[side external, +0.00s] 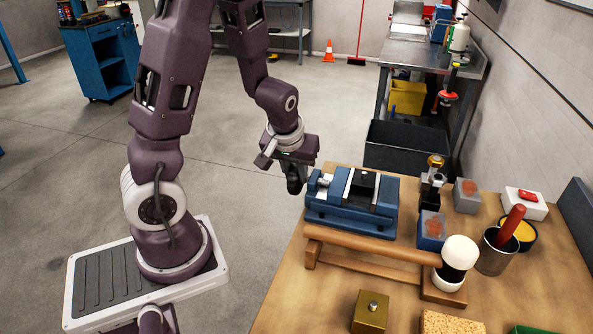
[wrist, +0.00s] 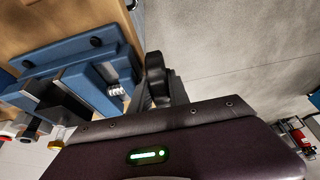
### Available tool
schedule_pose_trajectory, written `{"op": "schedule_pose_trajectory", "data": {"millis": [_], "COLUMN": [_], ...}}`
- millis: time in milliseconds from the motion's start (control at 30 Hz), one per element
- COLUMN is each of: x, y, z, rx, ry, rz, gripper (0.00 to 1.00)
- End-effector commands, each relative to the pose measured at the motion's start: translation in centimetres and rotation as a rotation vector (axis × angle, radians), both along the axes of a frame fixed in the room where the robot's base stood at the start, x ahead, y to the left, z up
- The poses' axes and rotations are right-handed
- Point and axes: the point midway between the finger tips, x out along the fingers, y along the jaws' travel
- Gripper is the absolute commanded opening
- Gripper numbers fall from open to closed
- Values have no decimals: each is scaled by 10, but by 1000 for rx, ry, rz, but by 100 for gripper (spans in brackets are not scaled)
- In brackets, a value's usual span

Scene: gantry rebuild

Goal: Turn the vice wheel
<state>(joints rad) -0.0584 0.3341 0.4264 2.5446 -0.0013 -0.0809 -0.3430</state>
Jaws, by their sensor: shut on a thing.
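The blue vice (side external: 350,213) stands near the left back edge of the wooden bench, and its blue body (wrist: 75,85) fills the upper left of the wrist view. My gripper (side external: 294,184) is at the vice's left end, just off the bench edge, pointing down. In the wrist view a dark rounded part, apparently the vice wheel (wrist: 155,68), stands at the end of the vice, just beyond my gripper body. My gripper is shut on the wheel there. The fingers and wheel are both dark and overlap, so the exact contact is hard to see.
A mallet (side external: 456,258) with a wooden handle lies along the vice's front. A brass block (side external: 370,312), a sponge (side external: 452,323), a metal cup (side external: 496,252) and a small upright tool (side external: 432,186) stand on the bench. Open floor (side external: 255,215) lies left of the bench.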

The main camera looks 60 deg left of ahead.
Motion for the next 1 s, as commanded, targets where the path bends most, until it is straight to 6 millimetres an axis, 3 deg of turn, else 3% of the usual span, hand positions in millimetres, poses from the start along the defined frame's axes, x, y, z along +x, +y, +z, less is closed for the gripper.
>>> {"op": "schedule_pose_trajectory", "data": {"millis": [367,400,433,767,1000], "x": [-1,-1,-1,-1,-7], "y": [0,0,0,-1,-9], "z": [0,0,0,2,24], "rx": [13,13,13,13,12], "ry": [-20,-20,-20,-22,-26], "rz": [3,3,3,2,-2], "gripper": [0,28,31,31,31]}}
